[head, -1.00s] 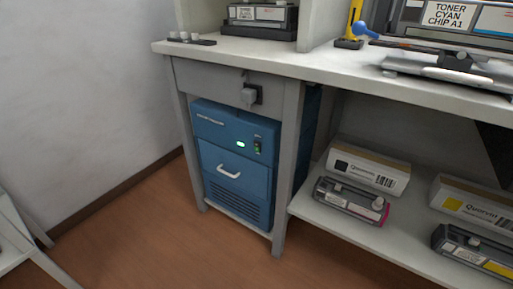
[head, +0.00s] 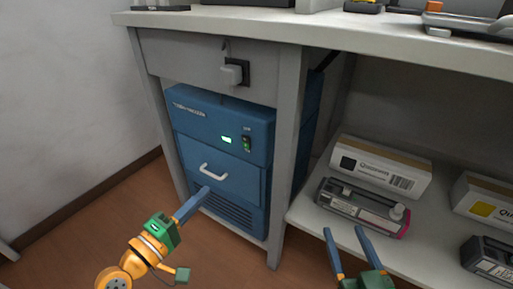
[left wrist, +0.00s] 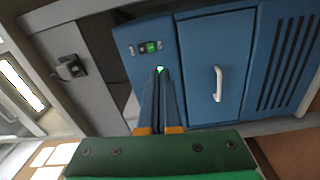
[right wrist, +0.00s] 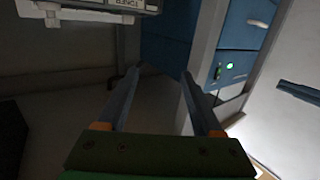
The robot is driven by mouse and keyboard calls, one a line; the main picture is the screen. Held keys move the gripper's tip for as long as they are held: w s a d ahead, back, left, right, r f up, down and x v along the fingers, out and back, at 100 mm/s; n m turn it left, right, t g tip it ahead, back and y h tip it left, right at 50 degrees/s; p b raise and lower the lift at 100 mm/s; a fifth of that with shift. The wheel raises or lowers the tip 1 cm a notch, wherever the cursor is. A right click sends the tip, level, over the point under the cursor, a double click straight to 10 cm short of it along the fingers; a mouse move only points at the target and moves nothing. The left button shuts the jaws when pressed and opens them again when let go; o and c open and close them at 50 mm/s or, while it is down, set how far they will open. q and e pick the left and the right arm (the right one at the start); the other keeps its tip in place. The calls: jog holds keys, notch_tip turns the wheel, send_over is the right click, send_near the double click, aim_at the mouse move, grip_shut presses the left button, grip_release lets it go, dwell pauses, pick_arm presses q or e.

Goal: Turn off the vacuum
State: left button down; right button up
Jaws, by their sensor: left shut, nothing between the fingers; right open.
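The vacuum is a blue cabinet (head: 205,124) under the bench, with a green lit lamp (head: 227,140) and a small switch (head: 247,144) at its upper right. My left gripper (head: 206,190) is shut and empty, in front of the vacuum's lower door. In the left wrist view its fingertips (left wrist: 160,73) overlap the lit lamp, and the switch (left wrist: 150,47) shows just above them. I cannot tell whether they touch the panel. My right gripper (head: 345,231) is open and empty, in front of the lower shelf. The vacuum (right wrist: 237,45) also shows in the right wrist view.
The door handle (head: 213,172) sits below the panel. A plug (head: 234,73) sticks out above the vacuum. A bench leg (head: 287,165) stands right of it. The lower shelf (head: 305,212) holds toner boxes (head: 380,168) and cartridges (head: 362,204). Floor at left is clear.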

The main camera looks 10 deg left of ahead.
pick_arm(q)
jog(key=r, duration=0.1)
jog(key=r+n+t, duration=0.1)
jog(key=r, duration=0.1)
jog(key=shift+w+h, duration=0.4)
pick_arm(e)
notch_tip(320, 180, up, 3)
jog(key=shift+w+d+f+t, duration=0.1)
jog(key=shift+t, duration=0.5)
pick_arm(q)
jog(key=p, duration=0.3)
send_near(245, 140)
jog(key=b+x, duration=0.1)
jog(key=x, duration=0.5)
jog(key=shift+w+r, duration=0.1)
jog(key=shift+w, duration=0.05)
jog(key=shift+w+d, duration=0.1)
jog(key=shift+w, duration=0.15)
pick_arm(e)
jog(key=s+d+f+g+h, duration=0.1)
jog(key=s+f+g, duration=0.1)
jog(key=f+g, duration=0.2)
jog(key=s+d+f+g+h, duration=0.1)
jog(key=s+f+g, duration=0.2)
jog(key=f, duration=0.5)
jog(key=shift+d+f+m+g, duration=0.15)
jog(key=shift+d+m+g, duration=0.15)
jog(key=shift+m+g, duration=0.15)
